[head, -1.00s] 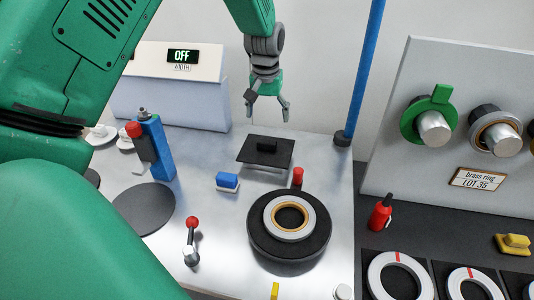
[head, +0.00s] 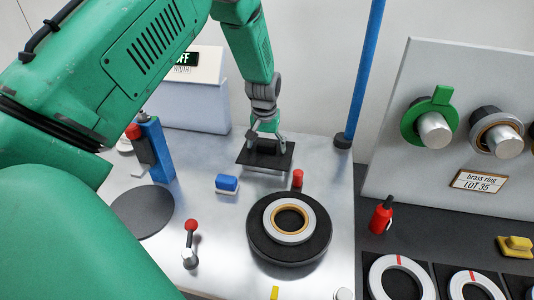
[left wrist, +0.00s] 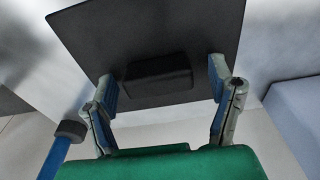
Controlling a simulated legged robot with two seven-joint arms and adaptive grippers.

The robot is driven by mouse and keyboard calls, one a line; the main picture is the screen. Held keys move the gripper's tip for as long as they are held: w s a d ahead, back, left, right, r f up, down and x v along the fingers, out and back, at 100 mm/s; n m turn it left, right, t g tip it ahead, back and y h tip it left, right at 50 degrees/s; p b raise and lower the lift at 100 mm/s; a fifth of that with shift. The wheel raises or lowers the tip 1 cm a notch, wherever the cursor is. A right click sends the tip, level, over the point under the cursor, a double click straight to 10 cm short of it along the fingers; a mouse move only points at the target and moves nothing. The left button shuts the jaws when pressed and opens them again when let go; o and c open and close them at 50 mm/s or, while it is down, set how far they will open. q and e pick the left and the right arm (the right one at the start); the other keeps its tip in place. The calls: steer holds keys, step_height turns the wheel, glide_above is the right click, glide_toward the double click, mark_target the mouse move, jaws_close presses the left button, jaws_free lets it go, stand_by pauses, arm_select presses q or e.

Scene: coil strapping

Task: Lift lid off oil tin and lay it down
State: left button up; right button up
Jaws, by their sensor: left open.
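The lid is a flat black square plate (head: 284,160) with a black block handle (head: 264,148) on top, at the back middle of the metal table in the head view. The lid (left wrist: 90,45) and its handle (left wrist: 158,80) fill the middle of the left wrist view. My left gripper (head: 266,138) is open just over the handle. In the left wrist view its fingers (left wrist: 163,85) stand on either side of the handle with gaps. The tin's body is mostly hidden beneath the lid. My right gripper is not in view.
A blue block (head: 227,182), a red peg (head: 298,178) and a round black turntable with rings (head: 260,248) stand in front of the lid. A blue post (head: 361,80) rises to the right. A pale box (head: 195,105) stands behind left. Bare metal table lies around the lid.

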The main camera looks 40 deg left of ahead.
arm_select(q)
steer(key=shift+d, duration=0.1)
steer(key=c, duration=1.2)
steer(key=shift+c, duration=0.2)
